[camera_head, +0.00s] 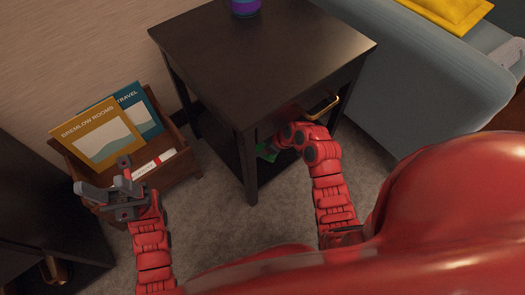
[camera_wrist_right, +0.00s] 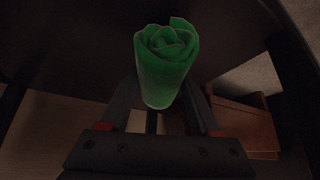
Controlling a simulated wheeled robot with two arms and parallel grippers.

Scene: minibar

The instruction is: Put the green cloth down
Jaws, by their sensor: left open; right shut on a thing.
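The green cloth (camera_wrist_right: 165,68) is rolled into an upright cylinder in the right wrist view, between the fingers of my right gripper (camera_wrist_right: 158,102). My right gripper is shut on it. In the head view a small part of the green cloth (camera_head: 266,152) shows under the dark side table (camera_head: 262,55), at the end of my right arm. The right gripper itself is mostly hidden there by the arm and table. My left gripper (camera_head: 112,187) is open and empty, in front of the wooden magazine box.
The wooden box (camera_head: 185,165) holds magazines (camera_head: 100,133) and stands against the wall. A purple object (camera_head: 245,7) is on the table top, otherwise clear. A brass handle (camera_head: 322,106) juts from the table front. A grey sofa (camera_head: 420,80) stands at right.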

